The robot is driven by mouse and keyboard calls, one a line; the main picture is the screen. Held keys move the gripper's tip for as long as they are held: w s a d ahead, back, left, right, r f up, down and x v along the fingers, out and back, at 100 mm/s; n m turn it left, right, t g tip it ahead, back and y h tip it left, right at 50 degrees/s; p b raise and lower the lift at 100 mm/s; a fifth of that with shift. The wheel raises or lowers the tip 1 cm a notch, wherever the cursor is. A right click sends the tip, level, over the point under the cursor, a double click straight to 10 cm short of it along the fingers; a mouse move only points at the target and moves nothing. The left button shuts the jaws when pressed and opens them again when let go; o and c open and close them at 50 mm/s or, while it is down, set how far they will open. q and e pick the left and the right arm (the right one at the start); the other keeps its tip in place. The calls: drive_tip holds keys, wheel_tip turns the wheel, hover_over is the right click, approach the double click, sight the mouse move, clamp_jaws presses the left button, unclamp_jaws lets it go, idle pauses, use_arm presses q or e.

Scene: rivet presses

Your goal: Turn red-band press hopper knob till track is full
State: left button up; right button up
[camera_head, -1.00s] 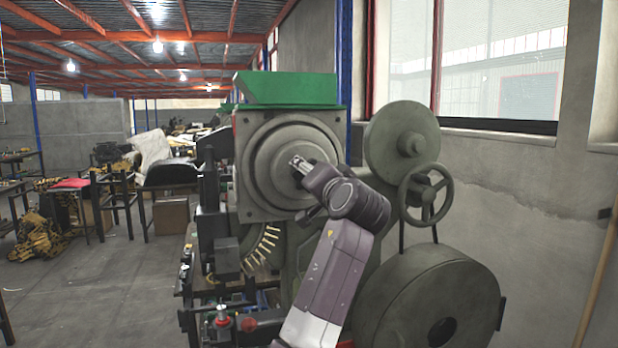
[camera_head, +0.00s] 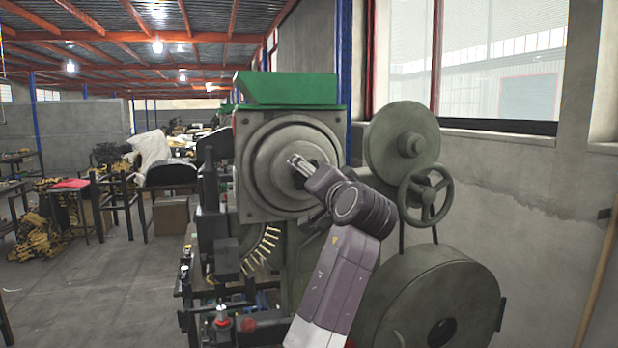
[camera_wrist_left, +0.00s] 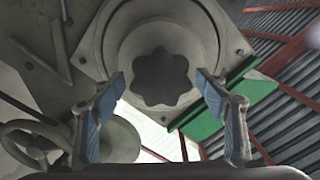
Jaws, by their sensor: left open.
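The press (camera_head: 243,190) stands in front of me, with a green hopper top (camera_head: 287,88) above a round grey housing (camera_head: 270,157). In the left wrist view, a dark lobed knob (camera_wrist_left: 160,77) sits in the middle of the round housing. My left gripper (camera_head: 295,161) is in front of the housing's centre and mostly hides the knob in the head view. In the left wrist view its fingers (camera_wrist_left: 165,88) are spread on either side below the knob, apart from it. Brass-coloured rivets (camera_head: 262,250) line a curved track below the housing. No red band is clear. My right gripper is out of view.
A handwheel (camera_head: 425,192), an upper pulley (camera_head: 390,140) and a large flywheel (camera_head: 400,315) stand right of my arm. A red button (camera_head: 249,324) is at the lower left of the press. Open floor (camera_head: 90,290) lies to the left.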

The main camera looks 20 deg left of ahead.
use_arm(q)
drive_tip(key=v, duration=1)
drive_tip(key=shift+s+d, duration=0.1)
drive_tip(key=shift+d, duration=0.05)
